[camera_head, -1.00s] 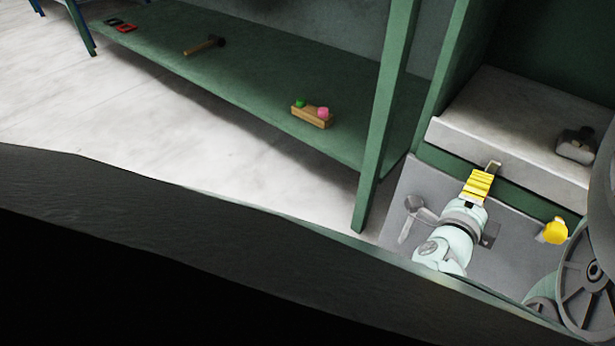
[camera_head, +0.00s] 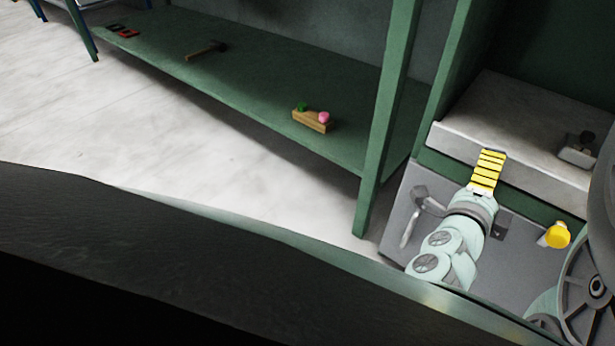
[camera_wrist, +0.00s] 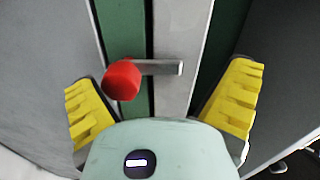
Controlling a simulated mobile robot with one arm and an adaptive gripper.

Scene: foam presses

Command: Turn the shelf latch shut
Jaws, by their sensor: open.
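The latch in the wrist view has a red knob (camera_wrist: 122,80) and a short flat metal bar (camera_wrist: 163,67). The bar points right from the knob, across a dark gap beside the green strip and onto the pale grey edge. My gripper (camera_wrist: 160,92) is open, its yellow ribbed fingers on either side of the latch, with nothing gripped. I cannot tell whether a finger touches it. In the head view my gripper (camera_head: 489,168) is at the front edge of the pale shelf (camera_head: 515,115) and hides the latch.
A grey panel (camera_head: 400,250) below the shelf bears a grey lever handle (camera_head: 410,220) and a yellow knob (camera_head: 557,235). A grey metal object (camera_head: 578,150) sits on the shelf. A green post (camera_head: 385,120) and a lower green shelf (camera_head: 260,90) with a wooden block (camera_head: 312,120) stand left.

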